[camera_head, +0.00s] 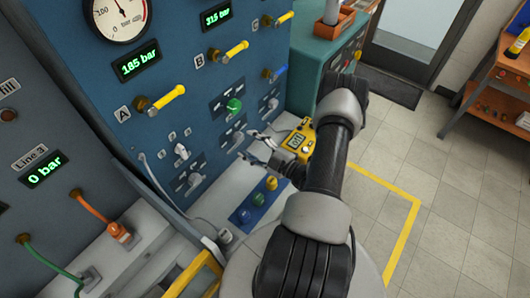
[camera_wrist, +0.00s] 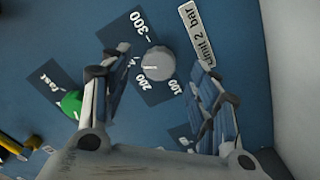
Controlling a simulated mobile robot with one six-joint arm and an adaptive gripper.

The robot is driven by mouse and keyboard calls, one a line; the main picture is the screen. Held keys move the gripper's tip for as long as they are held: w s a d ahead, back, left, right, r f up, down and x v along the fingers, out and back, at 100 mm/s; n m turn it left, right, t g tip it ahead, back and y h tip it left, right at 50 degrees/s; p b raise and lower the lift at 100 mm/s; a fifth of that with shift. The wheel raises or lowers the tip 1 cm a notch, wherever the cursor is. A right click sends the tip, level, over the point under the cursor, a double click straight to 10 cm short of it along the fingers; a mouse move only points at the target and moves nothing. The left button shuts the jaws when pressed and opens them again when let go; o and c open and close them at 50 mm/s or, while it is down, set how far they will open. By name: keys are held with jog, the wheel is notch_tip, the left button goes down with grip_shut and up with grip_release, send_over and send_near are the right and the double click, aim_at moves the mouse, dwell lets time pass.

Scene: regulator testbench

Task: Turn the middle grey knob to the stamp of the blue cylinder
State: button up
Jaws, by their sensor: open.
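A round grey knob (camera_wrist: 155,63) sits on the blue panel in the wrist view, on a dark plate stamped 300, 200 and 100. Its white line points left in the picture; the exact mark it meets is unclear. A label (camera_wrist: 198,38) beside it reads "Limit 2 bar". My gripper (camera_wrist: 160,50) is open, its fingers on either side of the knob, with no clear contact. In the head view my gripper (camera_head: 249,146) is close to the panel. A blue cylinder (camera_head: 245,215) stands on a blue plate (camera_head: 235,217); its stamp is not readable there.
A green knob (camera_wrist: 70,103) is beside the left finger; it also shows in the head view (camera_head: 234,106). Yellow (camera_head: 271,183) and green (camera_head: 258,199) cylinders stand by the blue one. Yellow handles, including one at A (camera_head: 166,97), stick out above.

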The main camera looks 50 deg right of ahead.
jog(key=s, duration=0.8)
jog(key=shift+s+d, duration=0.2)
jog(key=shift+d, duration=0.1)
jog(key=shift+w+r, duration=0.1)
